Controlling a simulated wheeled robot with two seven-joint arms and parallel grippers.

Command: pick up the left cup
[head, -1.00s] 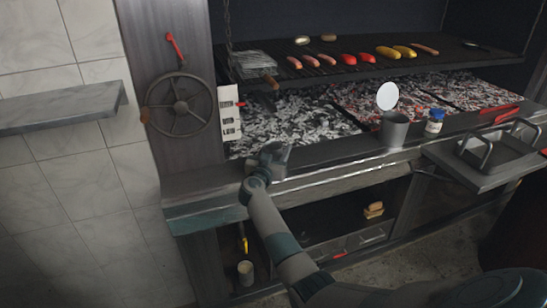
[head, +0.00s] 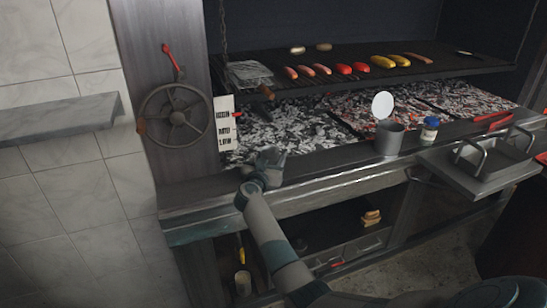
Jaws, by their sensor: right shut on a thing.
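My right gripper (head: 268,160) is at the front ledge of the grill, at the left part of the coal bed. It is shut on a small grey cup, the left one; the hand hides most of the cup, so its outline is hard to tell. Whether the cup touches the ledge is not clear. Another grey metal cup (head: 389,139) stands upright on the ledge to the right. My left gripper is not in view.
A tray with handles (head: 493,157) is farther right. Sausages and peppers lie on the upper grate (head: 340,75). A handwheel (head: 177,115) is at left. Coals (head: 300,130) lie behind the ledge.

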